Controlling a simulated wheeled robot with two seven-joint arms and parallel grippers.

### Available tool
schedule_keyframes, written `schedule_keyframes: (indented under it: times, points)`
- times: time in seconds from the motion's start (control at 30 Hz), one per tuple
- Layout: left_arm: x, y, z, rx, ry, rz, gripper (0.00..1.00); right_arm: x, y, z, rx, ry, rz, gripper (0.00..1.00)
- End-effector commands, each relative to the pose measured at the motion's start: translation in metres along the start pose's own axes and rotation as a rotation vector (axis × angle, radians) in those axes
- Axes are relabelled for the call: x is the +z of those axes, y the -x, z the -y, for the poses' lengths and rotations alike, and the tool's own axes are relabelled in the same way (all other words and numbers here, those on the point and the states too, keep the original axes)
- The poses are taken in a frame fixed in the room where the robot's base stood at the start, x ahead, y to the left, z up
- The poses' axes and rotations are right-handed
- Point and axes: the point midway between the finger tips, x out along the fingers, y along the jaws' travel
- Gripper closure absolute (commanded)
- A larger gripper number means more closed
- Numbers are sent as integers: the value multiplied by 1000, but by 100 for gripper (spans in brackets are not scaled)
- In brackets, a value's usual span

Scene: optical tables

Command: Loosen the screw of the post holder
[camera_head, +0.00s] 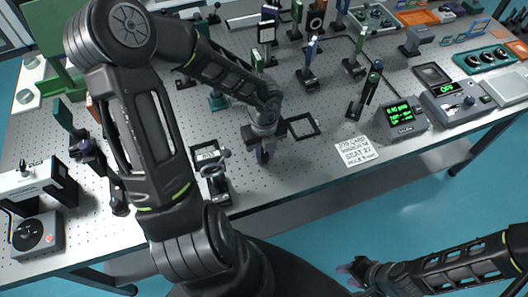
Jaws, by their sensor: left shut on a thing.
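My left gripper (262,156) points down at the table near its front middle. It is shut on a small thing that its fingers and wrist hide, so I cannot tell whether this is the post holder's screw. Other posts in holders stand farther back, one at the centre (307,75) and one at the right (362,103). My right gripper (348,274) is off the table's front edge, low in the view, empty, with its fingers apart.
The perforated optical table (310,165) has bare room near its front edge. A paper note (356,151), a green-lit display box (402,118) and a controller (452,101) lie to the right. A flat black frame (303,125) lies beside the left gripper. Devices crowd the left end.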

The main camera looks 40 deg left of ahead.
Motion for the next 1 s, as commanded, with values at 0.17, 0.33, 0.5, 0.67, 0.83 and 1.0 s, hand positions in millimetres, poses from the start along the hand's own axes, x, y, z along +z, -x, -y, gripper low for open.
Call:
schedule_keyframes:
  times: [0.17, 0.33, 0.5, 0.67, 0.83, 1.0]
  points:
    - [1, 0, 0, -1, 1, 1, 71, 0, 0, 0, 0, 0, 0, 64]
    - [0, 0, 0, -1, 2, 1, 57, 0, 0, 0, 0, 0, 0, 64]
    - [0, 0, 0, 0, 2, 1, 54, 0, 0, 0, 0, 0, 0, 64]
    - [1, 2, 0, -1, 2, 1, 54, 0, 0, 0, 0, 0, 0, 64]
    - [2, 16, 0, -2, 3, 6, 54, 0, -1, 0, 0, 0, 0, 64]
    - [2, 44, 0, -1, 4, 7, 54, 0, -2, 0, -1, 0, -1, 64]
